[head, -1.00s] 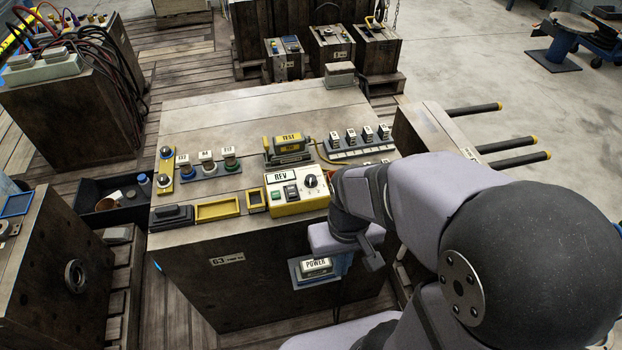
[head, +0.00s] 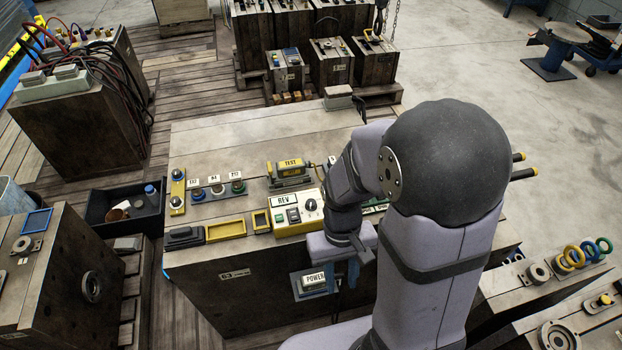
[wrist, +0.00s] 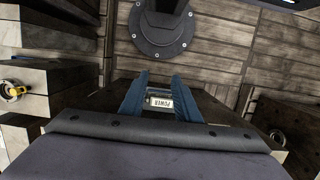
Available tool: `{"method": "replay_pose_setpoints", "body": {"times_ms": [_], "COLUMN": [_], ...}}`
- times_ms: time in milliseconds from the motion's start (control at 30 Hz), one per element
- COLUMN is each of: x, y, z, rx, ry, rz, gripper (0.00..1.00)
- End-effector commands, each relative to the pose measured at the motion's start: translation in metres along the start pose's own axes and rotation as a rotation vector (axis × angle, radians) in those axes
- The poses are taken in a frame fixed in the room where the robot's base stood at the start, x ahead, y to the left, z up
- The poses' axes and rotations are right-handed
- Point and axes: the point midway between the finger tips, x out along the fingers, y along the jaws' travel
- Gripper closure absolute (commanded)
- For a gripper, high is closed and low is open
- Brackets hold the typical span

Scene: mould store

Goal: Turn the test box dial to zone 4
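The test box (head: 292,228) is a yellow-sided box with a pale top at the front edge of the middle block's top. Its top carries a REV label (head: 284,199), a green-lit switch (head: 293,215) and a black round dial (head: 311,205) at the right. The dial's markings are too small to read. My gripper (head: 345,278) hangs in front of the block, below and right of the dial and apart from it. In the wrist view my gripper (wrist: 160,80) shows two blue fingers spread with nothing held; a POWER-labelled unit (wrist: 160,102) shows beyond, between them.
The POWER unit (head: 314,279) sits on the block's front face, close by my fingers. A yellow TEST connector (head: 290,167) stands behind the test box. Yellow-rimmed trays (head: 226,230) lie to its left. My arm covers the right of the block. Coloured rings (head: 588,252) stand at far right.

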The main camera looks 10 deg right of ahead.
Motion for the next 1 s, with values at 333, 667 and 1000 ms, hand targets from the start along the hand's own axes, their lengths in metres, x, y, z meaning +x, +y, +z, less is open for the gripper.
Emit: {"method": "replay_pose_setpoints", "body": {"times_ms": [333,667,1000], "x": [-0.064,-0.121,-0.119], "y": [-0.003,-0.006,-0.007], "z": [-0.128,-0.219,-0.215], "rx": [-0.065,-0.332,-0.436], "ry": [0.043,0.217,0.204], "rz": [-0.01,0.012,0.02], "gripper": [0.71,0.71,0.71]}}
